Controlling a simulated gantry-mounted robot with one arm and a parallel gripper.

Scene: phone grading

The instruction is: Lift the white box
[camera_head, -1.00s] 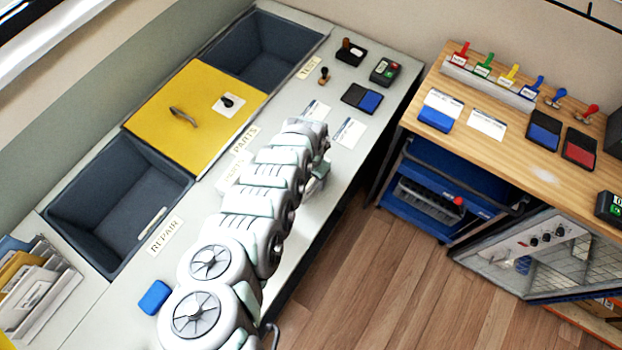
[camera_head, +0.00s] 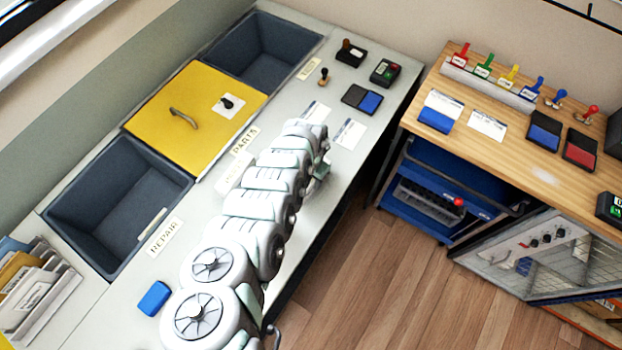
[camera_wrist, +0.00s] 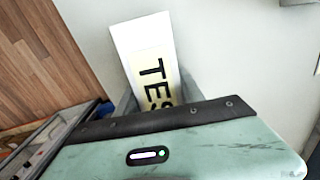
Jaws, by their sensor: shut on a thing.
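The white box (camera_wrist: 140,35) shows in the wrist view as a white, upright-looking rectangle with a cream label; the letters "TES" are readable, and its lower end is hidden behind my gripper's body. My gripper (camera_wrist: 157,93) is shut on it, with grey fingers at its two sides.
The counter (camera_head: 345,190) has two dark bins, REPAIR (camera_head: 120,205) and TEST (camera_head: 262,55), with a yellow lid (camera_head: 190,125) between. A blue block (camera_head: 154,298) and a file rack (camera_head: 40,290) are nearer. A wooden table (camera_head: 480,150) with stamps stands right.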

